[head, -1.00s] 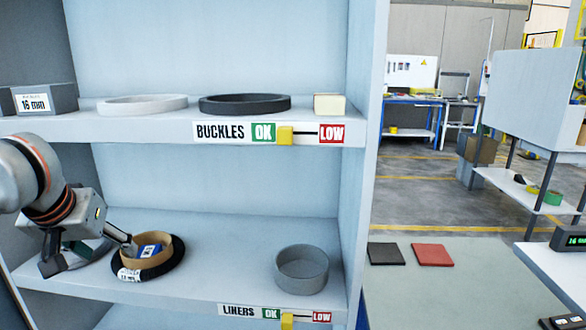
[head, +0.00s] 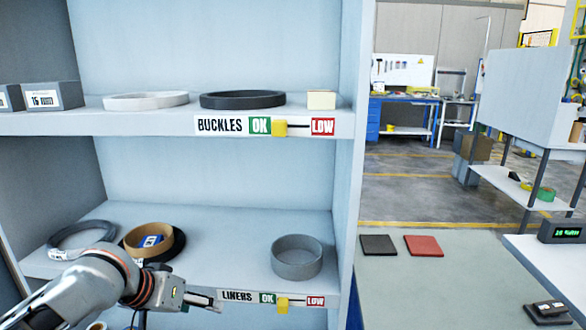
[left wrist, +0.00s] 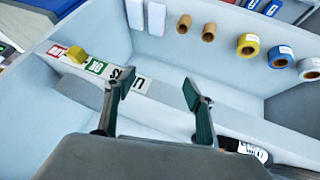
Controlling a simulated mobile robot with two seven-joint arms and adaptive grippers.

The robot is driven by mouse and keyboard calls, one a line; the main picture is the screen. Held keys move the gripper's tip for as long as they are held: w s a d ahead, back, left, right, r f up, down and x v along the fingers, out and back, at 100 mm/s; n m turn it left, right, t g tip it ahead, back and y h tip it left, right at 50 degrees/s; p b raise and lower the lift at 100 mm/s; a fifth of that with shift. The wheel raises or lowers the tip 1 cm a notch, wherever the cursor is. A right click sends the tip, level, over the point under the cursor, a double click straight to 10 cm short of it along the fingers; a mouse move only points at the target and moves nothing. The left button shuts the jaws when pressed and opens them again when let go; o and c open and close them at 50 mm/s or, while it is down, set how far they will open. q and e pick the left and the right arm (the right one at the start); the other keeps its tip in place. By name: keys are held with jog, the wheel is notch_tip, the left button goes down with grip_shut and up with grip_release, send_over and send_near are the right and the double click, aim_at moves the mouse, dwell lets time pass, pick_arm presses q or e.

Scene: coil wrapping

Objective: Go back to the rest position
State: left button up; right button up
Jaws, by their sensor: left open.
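My left gripper (head: 182,308) is in front of the lower shelf, low in the head view, beside the LINERS label (head: 237,296). In the left wrist view its two fingers (left wrist: 155,88) stand apart with nothing between them. A brown ring with a blue-and-white item inside (head: 150,241) sits on a black ring (head: 178,247) on the lower shelf, behind my left arm and apart from the gripper. A dark grey ring (head: 82,235) lies to its left, partly hidden by my arm. My right gripper is in neither view.
A grey round bowl (head: 297,257) stands on the lower shelf. The upper shelf holds a white ring (head: 146,100), a black ring (head: 242,99) and a cream block (head: 321,99). Black (head: 378,245) and red (head: 424,246) pads lie on the table. Several rolls (left wrist: 249,44) show in the wrist view.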

pick_arm(q)
jog(key=s+d+f+t+h, duration=0.1)
jog(key=s+d+f, duration=0.15)
jog(key=f, duration=0.55)
jog(key=s+d+f+t+h, duration=0.15)
jog(key=d+f, duration=0.25)
jog(key=f, duration=0.4)
jog(key=s+a+f+m+y, duration=0.1)
jog(key=s+a+f+y, duration=0.1)
jog(key=s+f, duration=0.5)
jog(key=s+a+f+m+t+y, duration=0.1)
jog(key=s+a+f+m+y, duration=0.1)
jog(key=s+a+f, duration=0.2)
jog(key=s+f, duration=0.3)
jog(key=s, duration=0.5)
